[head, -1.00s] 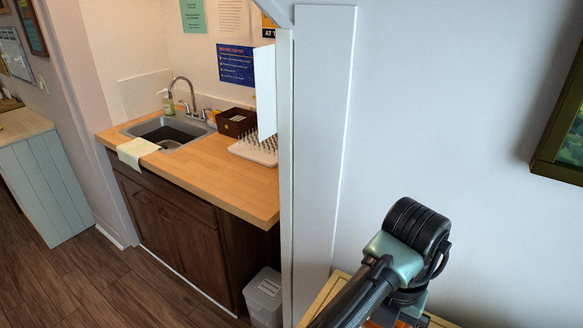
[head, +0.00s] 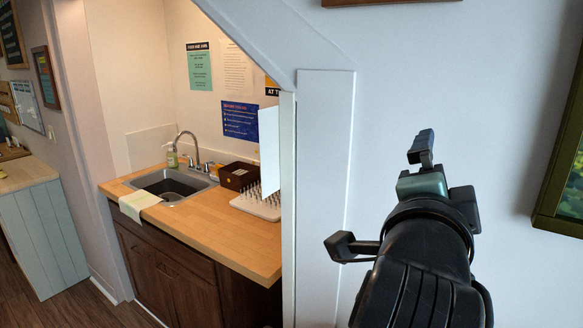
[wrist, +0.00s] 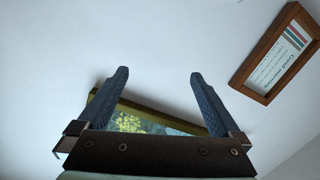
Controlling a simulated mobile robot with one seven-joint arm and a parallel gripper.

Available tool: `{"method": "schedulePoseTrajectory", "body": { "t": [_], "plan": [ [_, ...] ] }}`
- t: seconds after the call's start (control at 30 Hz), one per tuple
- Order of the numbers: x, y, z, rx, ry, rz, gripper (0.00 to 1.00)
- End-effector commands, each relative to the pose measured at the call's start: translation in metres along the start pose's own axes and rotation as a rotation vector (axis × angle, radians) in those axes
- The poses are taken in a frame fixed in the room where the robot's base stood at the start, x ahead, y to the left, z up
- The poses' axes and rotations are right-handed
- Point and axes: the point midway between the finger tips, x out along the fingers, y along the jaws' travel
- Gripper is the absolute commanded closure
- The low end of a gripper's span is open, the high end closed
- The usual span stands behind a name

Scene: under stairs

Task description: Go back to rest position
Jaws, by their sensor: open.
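My gripper (head: 424,150) is raised at the right of the head view, in front of the bare white wall, at the end of my black arm. In the wrist view my gripper (wrist: 158,76) shows two dark fingers spread wide, with nothing between them. Past the fingers are the white wall and part of a green-framed picture. The lower part of my arm is cut off by the bottom edge of the head view.
A wooden counter (head: 235,245) with a sink (head: 172,186) stands at left, behind a white post (head: 320,190). A green-framed picture (head: 545,205) hangs at far right. A brown-framed notice (wrist: 262,88) shows in the wrist view. Air around the gripper looks clear.

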Motion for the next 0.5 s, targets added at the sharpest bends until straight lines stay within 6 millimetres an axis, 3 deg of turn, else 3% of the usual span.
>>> {"method": "schedulePoseTrajectory", "body": {
  "t": [0.1, 0.23, 0.4, 0.5],
  "plan": [
    [-0.037, -0.062, 0.005, -0.285, 0.033, -0.247, 0.00],
    [-0.090, -0.119, 0.015, -0.563, 0.125, -0.498, 0.00],
    [-0.156, -0.166, 0.022, -0.800, 0.284, -0.732, 0.00],
    [-0.182, -0.179, 0.024, -0.870, 0.356, -0.806, 0.00]
  ]
}}
